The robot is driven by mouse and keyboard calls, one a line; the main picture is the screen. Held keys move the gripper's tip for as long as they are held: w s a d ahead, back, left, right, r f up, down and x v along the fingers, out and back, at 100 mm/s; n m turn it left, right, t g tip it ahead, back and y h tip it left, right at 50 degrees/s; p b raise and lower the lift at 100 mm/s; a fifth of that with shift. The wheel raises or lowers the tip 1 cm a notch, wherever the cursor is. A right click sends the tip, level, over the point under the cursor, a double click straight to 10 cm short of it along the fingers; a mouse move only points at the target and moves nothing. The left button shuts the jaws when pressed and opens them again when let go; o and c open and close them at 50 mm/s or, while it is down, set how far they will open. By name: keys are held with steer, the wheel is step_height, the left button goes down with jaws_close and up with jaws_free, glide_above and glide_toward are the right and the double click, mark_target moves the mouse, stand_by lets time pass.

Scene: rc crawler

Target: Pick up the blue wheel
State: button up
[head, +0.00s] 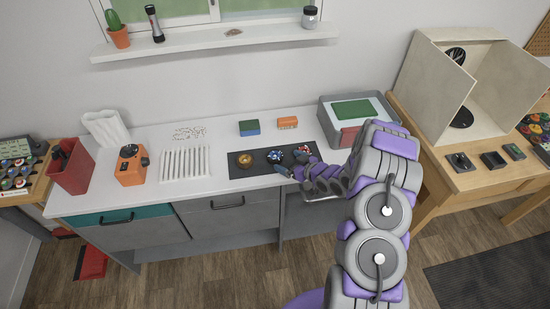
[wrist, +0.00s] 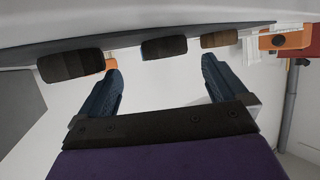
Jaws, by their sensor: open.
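The blue wheel (head: 275,156) lies on the black mat (head: 236,171) on the white counter, in the middle of a row of three wheels. A gold wheel (head: 245,160) is left of it and a red-and-blue wheel (head: 303,153) is right of it. In the wrist view my gripper (wrist: 161,68) is open and empty, fingers wide apart. The middle wheel (wrist: 164,47), seen edge-on as a dark tread, lies beyond the fingertips, between them. I see no contact.
Behind the mat are a green-and-blue block (head: 249,128) and an orange block (head: 288,122). A grey bin (head: 331,128) stands at the right. A white rack (head: 185,165), an orange machine (head: 131,166) and a red bin (head: 72,168) are at the left.

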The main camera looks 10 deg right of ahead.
mark_target(278, 157)
steer(key=shift+s+a+b+x, duration=0.15)
steer(key=shift+b+x, duration=0.1)
steer(key=shift+x, duration=1.3)
steer(key=shift+s+a+b+x, duration=0.1)
steer(key=shift+a+b+x, duration=0.1)
steer(key=shift+x, duration=1.35)
steer(key=c, duration=1.1)
steer(key=shift+w+r, duration=0.1)
steer(key=shift+r, duration=0.05)
steer(key=shift+c, duration=0.2)
